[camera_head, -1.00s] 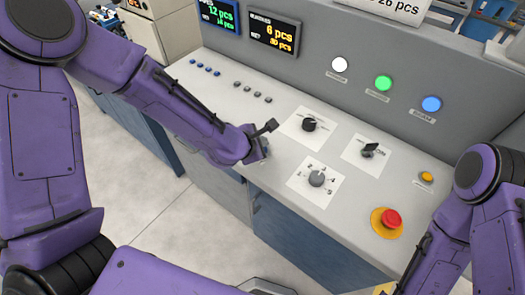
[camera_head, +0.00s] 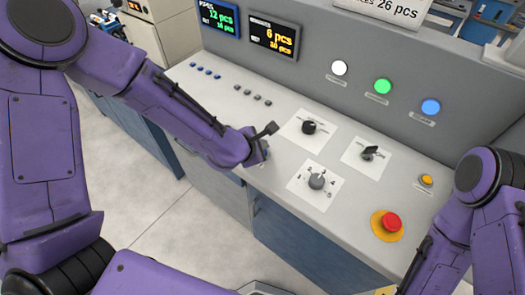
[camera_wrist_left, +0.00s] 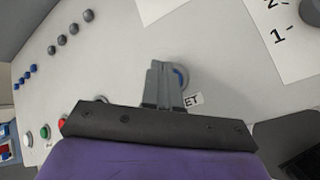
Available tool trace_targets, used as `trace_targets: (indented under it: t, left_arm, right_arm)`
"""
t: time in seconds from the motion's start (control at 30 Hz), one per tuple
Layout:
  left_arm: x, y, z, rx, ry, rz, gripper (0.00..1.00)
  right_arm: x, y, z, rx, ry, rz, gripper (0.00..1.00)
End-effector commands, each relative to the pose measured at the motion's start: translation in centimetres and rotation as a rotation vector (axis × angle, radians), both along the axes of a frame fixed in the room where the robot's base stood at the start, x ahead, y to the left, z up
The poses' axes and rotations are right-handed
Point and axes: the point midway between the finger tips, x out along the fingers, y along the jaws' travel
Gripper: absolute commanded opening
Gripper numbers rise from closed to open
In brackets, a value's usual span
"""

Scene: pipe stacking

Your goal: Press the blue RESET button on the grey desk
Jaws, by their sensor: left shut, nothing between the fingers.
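In the head view my left gripper (camera_head: 266,147) is low over the front edge of the grey desk (camera_head: 225,115), and the button is hidden there. The right gripper is not in view.
Right of my left gripper are a black knob (camera_head: 309,127), a black switch (camera_head: 369,153) and a numbered grey knob (camera_head: 317,181). A red emergency button (camera_head: 391,222) and a yellow button (camera_head: 426,181) lie near my right arm. Small grey buttons (camera_head: 254,95) sit beyond my left forearm.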

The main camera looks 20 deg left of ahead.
Motion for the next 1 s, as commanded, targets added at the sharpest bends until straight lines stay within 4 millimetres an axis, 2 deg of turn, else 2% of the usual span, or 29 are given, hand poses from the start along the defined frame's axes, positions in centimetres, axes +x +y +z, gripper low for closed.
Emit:
trace_targets:
  t: [0.77, 1.0]
  left_arm:
    - [0.00, 0.00, -0.02, 0.000, 0.000, 0.000, 0.00]
    - [-0.01, -0.01, -0.84, -0.001, 0.001, 0.000, 0.00]
  right_arm:
    - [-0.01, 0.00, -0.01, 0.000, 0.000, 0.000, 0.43]
    - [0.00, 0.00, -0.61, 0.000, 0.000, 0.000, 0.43]
